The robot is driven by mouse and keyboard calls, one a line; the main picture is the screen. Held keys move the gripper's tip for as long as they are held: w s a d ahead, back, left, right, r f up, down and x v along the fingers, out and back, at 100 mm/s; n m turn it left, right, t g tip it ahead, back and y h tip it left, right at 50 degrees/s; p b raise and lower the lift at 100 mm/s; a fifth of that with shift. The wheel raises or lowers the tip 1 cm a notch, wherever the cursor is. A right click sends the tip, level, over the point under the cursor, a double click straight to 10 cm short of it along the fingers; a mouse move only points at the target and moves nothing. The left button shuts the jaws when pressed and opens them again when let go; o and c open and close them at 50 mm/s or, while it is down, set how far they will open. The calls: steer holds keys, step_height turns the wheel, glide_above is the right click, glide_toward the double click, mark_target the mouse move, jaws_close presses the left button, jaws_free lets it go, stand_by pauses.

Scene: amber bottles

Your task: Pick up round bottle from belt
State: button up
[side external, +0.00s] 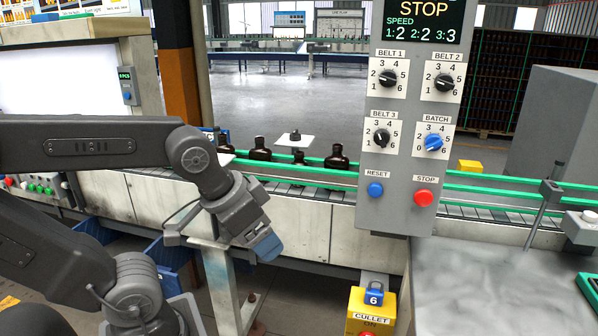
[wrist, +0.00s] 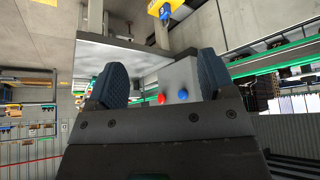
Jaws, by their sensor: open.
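Several dark amber bottles stand upright on the belt (side external: 459,209) between green rails in the side external view. One broad-shouldered bottle (side external: 259,150) is left of centre, a smaller bottle (side external: 299,157) is in the middle, and another rounded bottle (side external: 337,158) is near the control panel. The rail hides their lower parts, and I cannot tell surely which is the round one. My gripper (side external: 266,246) points down in front of the conveyor's side, lower than the bottles and apart from them. In the wrist view my gripper (wrist: 160,82) has its two blue fingers wide apart with nothing held.
A grey control panel (side external: 408,160) with knobs and red and blue buttons stands right of the bottles; it also shows between the fingers in the wrist view (wrist: 178,80). A metal table (side external: 480,285) is at front right. A yellow cullet box (side external: 371,308) stands below the panel.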

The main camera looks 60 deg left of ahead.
steer(key=shift+o, duration=0.4)
step_height(320, 180, up, 8)
steer(key=n+g+y, duration=0.1)
steer(key=n+y, duration=0.3)
steer(key=n, duration=0.5)
glide_above(298, 153)
steer(key=s+d, duration=0.4)
steer(key=d, duration=0.1)
steer(key=x, duration=0.7)
steer(key=shift+a+f, duration=0.25)
steer(key=shift+a, duration=0.15)
steer(key=shift+x, duration=2.9)
steer(key=shift+s+a, duration=0.15)
